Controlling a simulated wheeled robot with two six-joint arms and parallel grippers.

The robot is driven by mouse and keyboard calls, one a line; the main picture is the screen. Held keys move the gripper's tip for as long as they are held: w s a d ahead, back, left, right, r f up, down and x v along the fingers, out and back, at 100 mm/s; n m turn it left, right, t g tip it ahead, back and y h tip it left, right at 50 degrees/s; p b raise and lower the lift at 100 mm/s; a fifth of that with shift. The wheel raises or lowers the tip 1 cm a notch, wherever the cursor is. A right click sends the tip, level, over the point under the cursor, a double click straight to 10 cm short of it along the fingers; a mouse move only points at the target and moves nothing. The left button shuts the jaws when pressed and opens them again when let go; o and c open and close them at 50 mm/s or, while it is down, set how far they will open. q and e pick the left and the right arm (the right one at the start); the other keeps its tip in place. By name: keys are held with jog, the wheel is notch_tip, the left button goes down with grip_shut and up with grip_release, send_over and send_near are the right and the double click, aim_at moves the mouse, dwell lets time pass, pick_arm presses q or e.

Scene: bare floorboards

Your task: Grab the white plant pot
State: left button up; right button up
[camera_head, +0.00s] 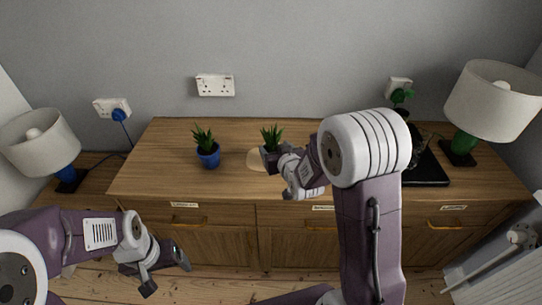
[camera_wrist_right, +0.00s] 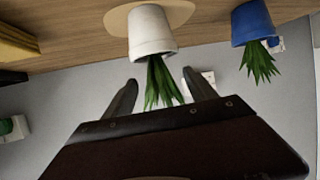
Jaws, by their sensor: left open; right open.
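The white plant pot (camera_wrist_right: 151,32) holds a green spiky plant and stands on a round pale mat (camera_wrist_right: 118,20) on the wooden sideboard. In the head view its plant (camera_head: 271,136) shows, while the pot is largely hidden behind my right gripper. My right gripper (camera_head: 279,166) is open, its fingers (camera_wrist_right: 160,92) spread on either side of the leaves in the right wrist view and short of the pot's body. My left gripper (camera_head: 168,272) is open and empty, low in front of the sideboard at the left.
A blue pot (camera_head: 208,155) with a similar plant stands left of the white one. Lamps (camera_head: 40,141) (camera_head: 492,98) stand at both sides. A black flat object (camera_head: 431,168) lies on the right. The sideboard's left part is clear.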

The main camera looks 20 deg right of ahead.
aim_at(274, 145)
jog(key=x, duration=0.2)
jog(key=shift+w+a+f, duration=0.1)
jog(key=shift+w+a, duration=0.05)
jog(key=shift+w, duration=0.1)
jog(key=shift+w+d+f, duration=0.15)
jog(key=shift+w+d, duration=0.1)
jog(key=shift+w, duration=0.2)
jog(key=x, duration=0.4)
jog(key=shift+w, duration=0.45)
jog(key=shift+s+r, duration=0.1)
jog(key=shift+r, duration=0.1)
jog(key=c, duration=0.3)
grip_shut()
